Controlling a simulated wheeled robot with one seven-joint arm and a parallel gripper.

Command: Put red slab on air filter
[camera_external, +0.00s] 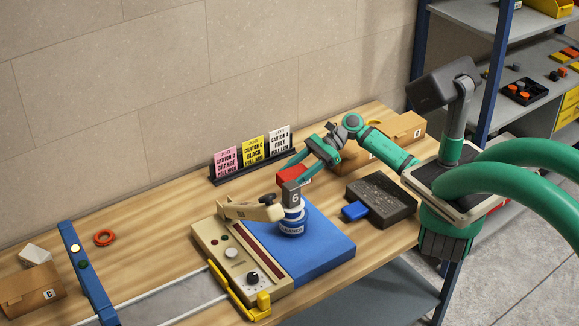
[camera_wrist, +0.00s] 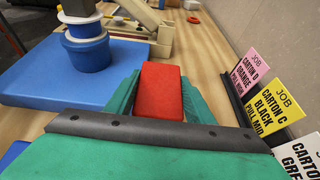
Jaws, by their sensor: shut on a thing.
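The red slab (camera_external: 291,175) is held between the green fingers of my gripper (camera_external: 293,172), above the wooden table behind the blue pad. In the wrist view the red slab (camera_wrist: 161,88) sits between the two fingers (camera_wrist: 160,95), one along each side. No object is clearly recognisable as the air filter. A dark grey block (camera_external: 382,203) with a textured top lies on the table at right, apart from the slab; I cannot tell whether it is the filter.
A blue pad (camera_external: 325,244) carries a blue and white canister (camera_external: 292,222) with a grey "6" weight (camera_external: 292,195) on top. A beige control panel (camera_external: 236,258) stands left of it. Job cards (camera_external: 252,152) stand by the wall. A small blue block (camera_external: 355,211) lies beside the dark block.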

